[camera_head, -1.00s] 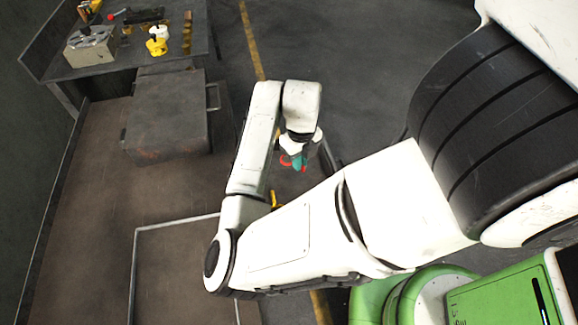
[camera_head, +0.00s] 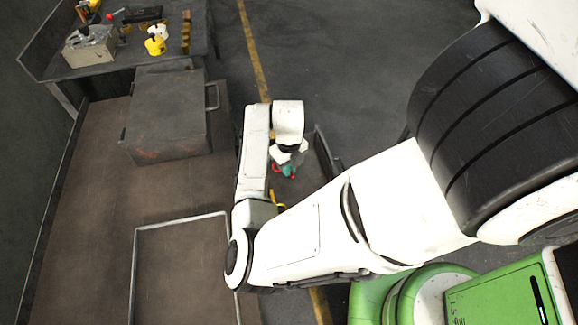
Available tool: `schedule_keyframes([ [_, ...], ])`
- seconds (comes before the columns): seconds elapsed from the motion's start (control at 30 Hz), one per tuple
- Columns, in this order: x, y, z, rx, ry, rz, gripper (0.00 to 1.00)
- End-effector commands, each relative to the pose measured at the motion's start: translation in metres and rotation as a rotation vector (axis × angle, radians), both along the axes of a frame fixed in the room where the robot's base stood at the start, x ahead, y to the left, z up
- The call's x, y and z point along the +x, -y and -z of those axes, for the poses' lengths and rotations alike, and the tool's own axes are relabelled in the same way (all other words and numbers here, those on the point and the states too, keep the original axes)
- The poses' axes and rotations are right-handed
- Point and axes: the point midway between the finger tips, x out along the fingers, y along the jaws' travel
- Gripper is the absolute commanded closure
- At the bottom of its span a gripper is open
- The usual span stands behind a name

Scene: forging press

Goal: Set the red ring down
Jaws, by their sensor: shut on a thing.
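My gripper (camera_head: 287,172) hangs below the end of my white arm, near the middle of the head view. It is shut on the red ring (camera_head: 277,169), of which only small red parts show beside the teal fingertips. The gripper and my arm hide most of the ring. I cannot tell how high the ring is above the surface below it, or whether it touches anything.
A grey block with a handle (camera_head: 165,125) stands left of my arm on the brown floor plate (camera_head: 85,225). A dark workbench (camera_head: 120,60) at the upper left bears a metal box (camera_head: 90,45), a yellow part (camera_head: 155,46) and other small items. Dark open floor (camera_head: 360,60) lies at the upper right.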

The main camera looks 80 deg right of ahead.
Motion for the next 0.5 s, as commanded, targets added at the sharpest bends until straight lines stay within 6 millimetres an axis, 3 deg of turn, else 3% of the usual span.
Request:
schedule_keyframes([
  [0.07, -0.0001, -0.0001, 0.0036, 0.001, 0.001, 0.001, 1.0],
  [0.1, -0.0003, 0.0, 0.0025, 0.0, 0.0, 0.0, 0.87],
  [0.33, -0.0003, 0.0, 0.0022, 0.0, 0.0, 0.0, 0.65],
  [0.5, -0.0003, 0.0, 0.0021, 0.0, 0.0, 0.0, 0.65],
])
